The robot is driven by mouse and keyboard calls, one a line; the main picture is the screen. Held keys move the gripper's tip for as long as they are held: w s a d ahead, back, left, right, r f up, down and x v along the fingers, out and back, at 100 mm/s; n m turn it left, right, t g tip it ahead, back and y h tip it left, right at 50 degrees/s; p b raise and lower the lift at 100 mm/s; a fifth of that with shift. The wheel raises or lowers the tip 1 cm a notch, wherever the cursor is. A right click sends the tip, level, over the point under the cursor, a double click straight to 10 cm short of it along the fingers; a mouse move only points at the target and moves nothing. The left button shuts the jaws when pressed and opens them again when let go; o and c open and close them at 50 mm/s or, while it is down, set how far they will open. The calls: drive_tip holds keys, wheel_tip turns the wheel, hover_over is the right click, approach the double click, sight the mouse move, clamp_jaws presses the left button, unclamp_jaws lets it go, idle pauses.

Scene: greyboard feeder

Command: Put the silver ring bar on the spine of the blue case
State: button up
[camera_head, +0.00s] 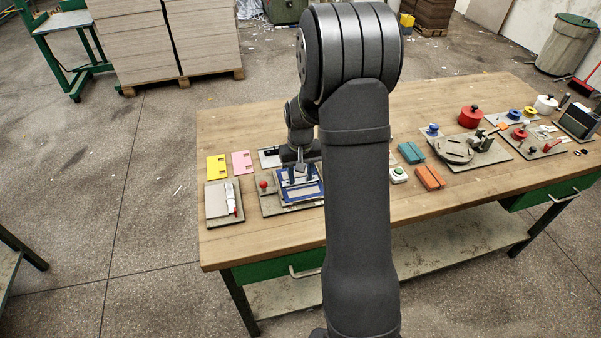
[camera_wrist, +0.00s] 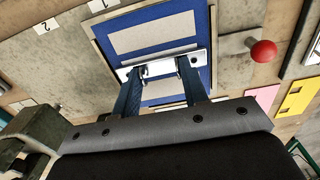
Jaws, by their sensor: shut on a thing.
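The blue case (camera_wrist: 204,74) lies open and flat in the wrist view, with pale panels above and below its blue spine strip. In the head view the case (camera_head: 318,188) sits on a grey board left of my arm. My gripper (camera_wrist: 158,72) is shut on the silver ring bar (camera_wrist: 159,67). The bar lies crosswise over the spine strip, roughly in line with it; I cannot tell whether it touches. In the head view my gripper (camera_head: 298,172) points down over the case, and the bar is too small to make out there.
A red knob (camera_wrist: 263,51) stands on the board beside the case. Pink (camera_head: 241,162) and yellow (camera_head: 216,167) plates lie behind it to the left. A board with a grey pad (camera_head: 216,200) lies left. Several fixtures fill the table's right side; the front wood strip is clear.

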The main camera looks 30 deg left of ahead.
sight(300, 181)
idle(0.3)
drive_tip(key=o, duration=1)
drive_tip(key=shift+o, duration=0.2)
wheel_tip(300, 181, up, 17)
drive_tip(key=shift+r, duration=0.2)
wheel_tip(300, 181, down, 18)
drive_tip(key=shift+r, duration=0.25)
drive_tip(key=shift+r, duration=0.1)
idle(0.4)
